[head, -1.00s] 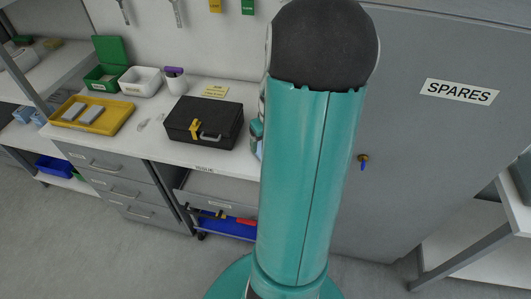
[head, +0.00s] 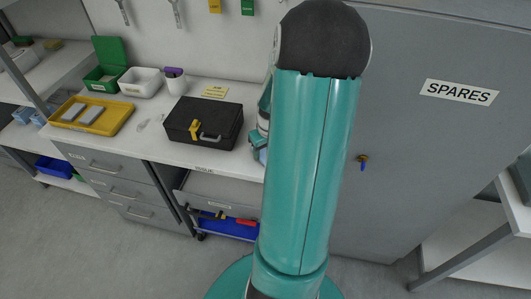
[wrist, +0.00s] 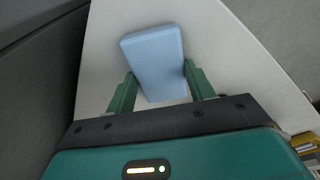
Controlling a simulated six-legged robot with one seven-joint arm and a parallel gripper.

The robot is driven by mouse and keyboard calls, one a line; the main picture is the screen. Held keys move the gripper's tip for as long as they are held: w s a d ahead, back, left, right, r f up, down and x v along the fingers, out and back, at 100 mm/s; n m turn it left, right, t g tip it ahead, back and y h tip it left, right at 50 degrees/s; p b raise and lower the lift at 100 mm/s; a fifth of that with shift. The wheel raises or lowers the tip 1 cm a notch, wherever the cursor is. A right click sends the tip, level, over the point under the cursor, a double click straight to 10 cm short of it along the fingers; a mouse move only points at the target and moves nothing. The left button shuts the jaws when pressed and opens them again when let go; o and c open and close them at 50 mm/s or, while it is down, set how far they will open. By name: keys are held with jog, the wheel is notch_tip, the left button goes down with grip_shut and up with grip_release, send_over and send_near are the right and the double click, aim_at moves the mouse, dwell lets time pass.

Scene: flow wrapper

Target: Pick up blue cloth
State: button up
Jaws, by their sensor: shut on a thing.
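The blue cloth (wrist: 155,58) shows in the wrist view as a light blue, folded, block-like pad. My gripper (wrist: 159,72) is shut on it, with one green finger against each side. A white surface lies behind the cloth; I cannot tell whether the cloth touches it. In the head view my upright teal arm hides most of the gripper and the cloth. Only a small part of my arm's end shows at the arm's left edge, over the right end of the white bench (head: 185,150).
A black case (head: 203,122) with a yellow latch sits on the bench, left of my arm. A yellow tray (head: 127,108), a white bin (head: 140,82) and a cup (head: 174,82) stand farther left. A grey SPARES cabinet (head: 430,150) stands right.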

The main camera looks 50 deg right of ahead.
jog(key=shift+r, duration=0.1)
jog(key=shift+r, duration=0.6)
jog(key=s+a+r, duration=0.9)
jog(key=a+r, duration=0.1)
jog(key=r, duration=0.1)
jog(key=shift+a+r, duration=0.3)
jog(key=shift+s, duration=0.1)
jog(key=o, duration=0.4)
jog(key=shift+c, duration=1.4)
